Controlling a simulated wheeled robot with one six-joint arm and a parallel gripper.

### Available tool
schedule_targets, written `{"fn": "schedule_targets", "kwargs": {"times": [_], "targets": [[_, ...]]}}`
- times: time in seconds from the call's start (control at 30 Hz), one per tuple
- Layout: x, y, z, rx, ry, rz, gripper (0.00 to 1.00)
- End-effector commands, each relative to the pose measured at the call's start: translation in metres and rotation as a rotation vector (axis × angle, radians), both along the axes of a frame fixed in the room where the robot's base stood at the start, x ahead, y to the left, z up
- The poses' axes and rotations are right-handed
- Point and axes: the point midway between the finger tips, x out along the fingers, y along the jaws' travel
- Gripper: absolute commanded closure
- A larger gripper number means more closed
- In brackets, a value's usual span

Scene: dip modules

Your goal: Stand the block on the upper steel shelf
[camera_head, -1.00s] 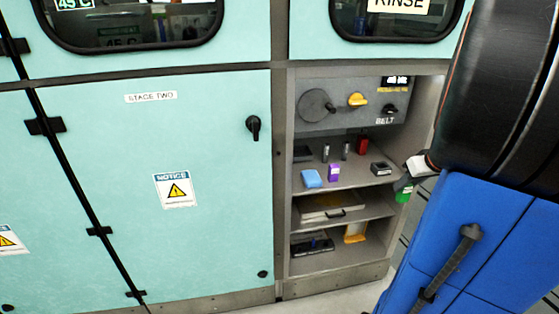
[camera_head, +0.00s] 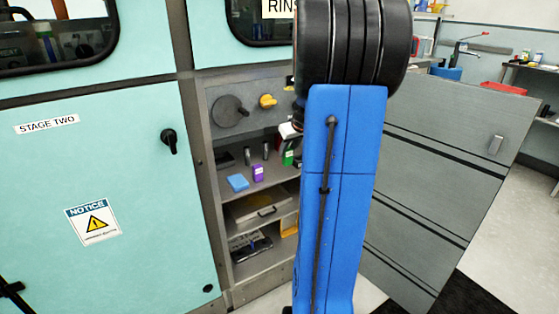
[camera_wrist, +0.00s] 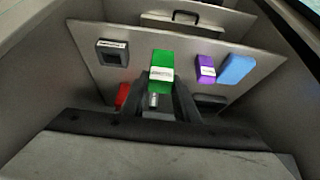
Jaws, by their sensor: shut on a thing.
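A green block (camera_wrist: 161,68) with a pale label is held between the dark fingers of my gripper (camera_wrist: 160,90) in the wrist view. In the head view the green block (camera_head: 288,157) shows as a small patch beside my blue arm, at the right of the open cabinet bay. My gripper (camera_head: 290,142) is mostly hidden there by the arm. The upper steel shelf (camera_head: 279,175) is the bay's upper board; it also fills the middle of the wrist view (camera_wrist: 136,77). The block appears over the shelf's surface; I cannot tell whether it touches.
A blue box (camera_head: 238,182) and a purple box (camera_head: 258,172) stand on the upper shelf. The wrist view adds a dark boxed device (camera_wrist: 113,52) and a red item (camera_wrist: 123,95). Dark cylinders (camera_head: 265,150) stand farther back. Bay walls bound both sides.

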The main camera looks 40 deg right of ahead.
Motion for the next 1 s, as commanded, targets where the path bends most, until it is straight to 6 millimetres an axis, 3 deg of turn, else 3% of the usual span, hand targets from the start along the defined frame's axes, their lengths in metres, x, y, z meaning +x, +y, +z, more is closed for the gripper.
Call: {"fn": "schedule_targets", "kwargs": {"times": [0.33,0.53,0.77,1.0], "targets": [[0.053,-0.012,-0.001,-0.001,0.001,0.002,0.95],[0.050,-0.012,-0.026,0.000,0.001,0.000,0.95],[0.050,-0.012,-0.037,-0.001,0.001,0.000,0.95],[0.051,-0.012,-0.067,0.002,0.002,0.000,0.95]]}}
